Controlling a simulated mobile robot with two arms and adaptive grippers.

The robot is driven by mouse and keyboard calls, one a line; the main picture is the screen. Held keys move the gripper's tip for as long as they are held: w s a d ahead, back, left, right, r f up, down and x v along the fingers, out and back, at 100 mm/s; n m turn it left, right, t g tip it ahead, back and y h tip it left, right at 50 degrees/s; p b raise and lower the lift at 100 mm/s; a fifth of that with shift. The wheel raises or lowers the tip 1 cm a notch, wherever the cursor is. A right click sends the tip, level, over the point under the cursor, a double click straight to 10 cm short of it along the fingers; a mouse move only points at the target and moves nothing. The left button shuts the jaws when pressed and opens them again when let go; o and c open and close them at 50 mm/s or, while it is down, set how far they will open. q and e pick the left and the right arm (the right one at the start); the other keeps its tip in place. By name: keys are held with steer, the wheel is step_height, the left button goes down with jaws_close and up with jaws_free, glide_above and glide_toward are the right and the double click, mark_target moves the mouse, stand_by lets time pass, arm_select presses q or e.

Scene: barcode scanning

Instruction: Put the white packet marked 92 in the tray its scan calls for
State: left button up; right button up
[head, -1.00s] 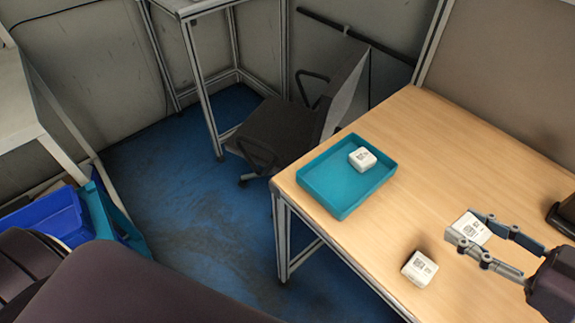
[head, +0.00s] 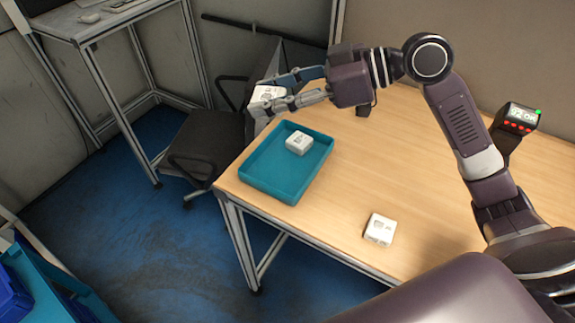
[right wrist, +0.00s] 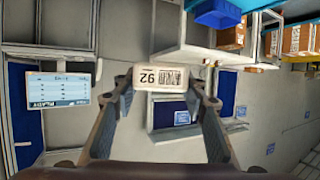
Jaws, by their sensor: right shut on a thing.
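My right gripper (head: 270,96) is shut on a white packet (head: 264,93). It holds it up in the air by the far left corner of the teal tray (head: 262,192) in the head view. The right wrist view shows the packet (right wrist: 160,77) between the fingers, with a barcode and the number 92 on its label. Another white packet (head: 299,143) lies inside the tray, toward its far side. A third white packet (head: 380,229) lies on the table, nearer me and to the right. My left gripper is not in view.
The wooden table (head: 400,155) has free room right of the tray. A black chair (head: 205,145) stands beyond the table's left edge.

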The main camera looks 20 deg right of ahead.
steer(key=shift+w+r, duration=0.1)
steer(key=shift+w, duration=0.05)
steer(key=shift+f, duration=0.3)
step_height(320, 180, down, 18)
steer(key=shift+f+p, duration=0.2)
steer(key=shift+p, duration=1)
steer(key=shift+f, duration=0.4)
